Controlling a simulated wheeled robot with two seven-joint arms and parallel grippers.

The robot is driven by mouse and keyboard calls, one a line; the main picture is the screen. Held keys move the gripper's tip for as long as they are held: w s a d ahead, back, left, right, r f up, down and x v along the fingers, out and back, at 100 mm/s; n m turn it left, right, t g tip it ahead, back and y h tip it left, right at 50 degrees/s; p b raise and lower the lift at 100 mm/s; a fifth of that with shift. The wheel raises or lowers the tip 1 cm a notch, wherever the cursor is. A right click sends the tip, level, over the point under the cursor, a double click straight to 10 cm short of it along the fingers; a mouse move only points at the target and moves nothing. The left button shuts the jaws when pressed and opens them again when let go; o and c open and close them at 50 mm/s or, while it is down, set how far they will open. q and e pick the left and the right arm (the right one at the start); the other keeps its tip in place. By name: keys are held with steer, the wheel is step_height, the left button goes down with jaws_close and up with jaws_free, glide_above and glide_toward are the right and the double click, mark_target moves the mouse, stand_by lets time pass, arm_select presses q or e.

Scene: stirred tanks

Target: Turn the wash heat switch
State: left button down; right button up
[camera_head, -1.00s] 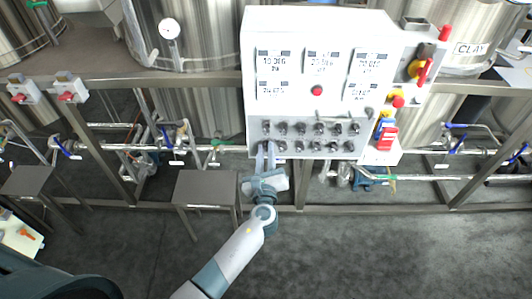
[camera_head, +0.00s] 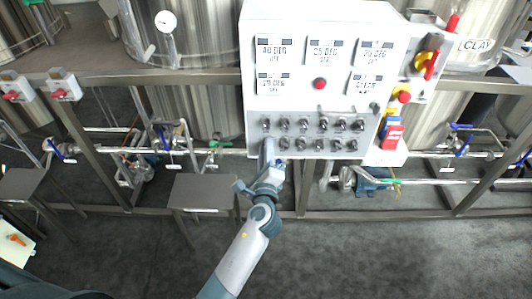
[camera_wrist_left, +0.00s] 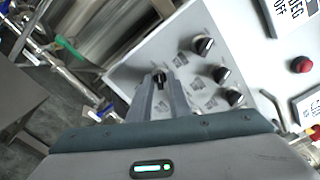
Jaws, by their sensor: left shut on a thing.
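The grey switch panel (camera_head: 352,152) on the front of the white control box holds two rows of black knob switches. My left gripper (camera_head: 267,147) reaches the lower left corner of the panel and hides the leftmost knob of the bottom row. In the left wrist view, the fingers (camera_wrist_left: 162,92) are shut on one black knob switch (camera_wrist_left: 160,77), whose top shows at the fingertips. The labels are too small to read, so I cannot tell by name which switch it is. My right gripper is not in view.
Neighbouring knobs (camera_wrist_left: 203,46) sit close beside the held one. A red button (camera_head: 319,84) and several displays are above. Pipes with blue-handled valves (camera_head: 165,137) run below the steel tanks. A small grey table (camera_head: 203,190) stands left of my arm.

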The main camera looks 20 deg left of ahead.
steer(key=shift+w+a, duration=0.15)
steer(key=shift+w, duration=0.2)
arm_select(q)
steer(key=c, duration=1.9)
jaws_free()
steer(key=shift+o, duration=0.2)
